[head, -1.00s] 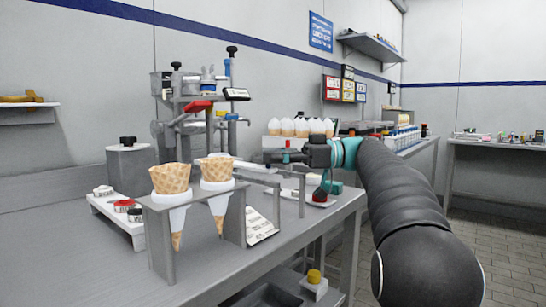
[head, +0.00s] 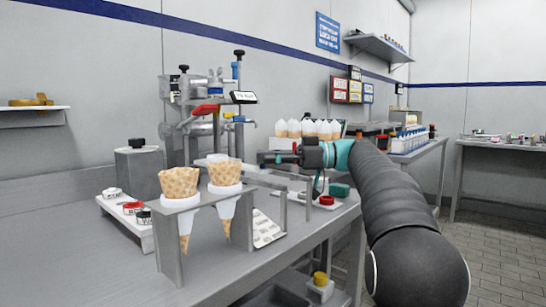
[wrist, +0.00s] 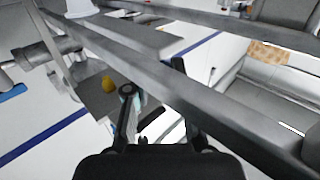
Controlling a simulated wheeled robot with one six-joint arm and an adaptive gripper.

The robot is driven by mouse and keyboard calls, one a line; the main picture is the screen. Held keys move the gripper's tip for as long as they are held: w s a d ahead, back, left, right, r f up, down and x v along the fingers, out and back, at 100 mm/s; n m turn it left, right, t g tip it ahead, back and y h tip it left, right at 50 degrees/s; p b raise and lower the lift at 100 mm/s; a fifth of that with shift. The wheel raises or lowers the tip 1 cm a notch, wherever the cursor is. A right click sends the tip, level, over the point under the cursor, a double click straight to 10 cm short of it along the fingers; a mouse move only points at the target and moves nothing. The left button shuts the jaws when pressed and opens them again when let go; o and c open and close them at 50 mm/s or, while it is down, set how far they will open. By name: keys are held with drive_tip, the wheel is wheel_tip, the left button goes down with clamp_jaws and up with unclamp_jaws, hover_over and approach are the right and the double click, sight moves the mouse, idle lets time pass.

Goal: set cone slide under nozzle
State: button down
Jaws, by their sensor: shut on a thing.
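The cone slide (head: 262,178) appears as a pale grey rail assembly behind the cones on the bench, running right from below the dispensing machine (head: 212,105). The machine's nozzle is hard to pick out. My gripper (head: 285,158) is at the right part of the slide, low over the bench. In the wrist view its fingers (wrist: 153,82) are shut at a long grey bar (wrist: 200,95) that crosses the picture diagonally; the exact contact is partly hidden. Two waffle cones (head: 179,182) (head: 225,172) stand upright in white sleeves in a grey holder (head: 179,248) at the front.
White-topped cones (head: 310,129) stand in a rack behind my gripper. A red button (head: 327,200) and a teal block (head: 339,190) lie below it.

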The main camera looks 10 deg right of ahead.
drive_tip(key=c, duration=1)
unclamp_jaws()
drive_tip(key=shift+w+a, duration=0.2)
drive_tip(key=shift+c, duration=0.2)
drive_tip(key=shift+d, duration=0.2)
drive_tip(key=s+d, duration=0.2)
drive_tip(key=d, duration=0.9)
drive_tip(key=shift+d, duration=0.3)
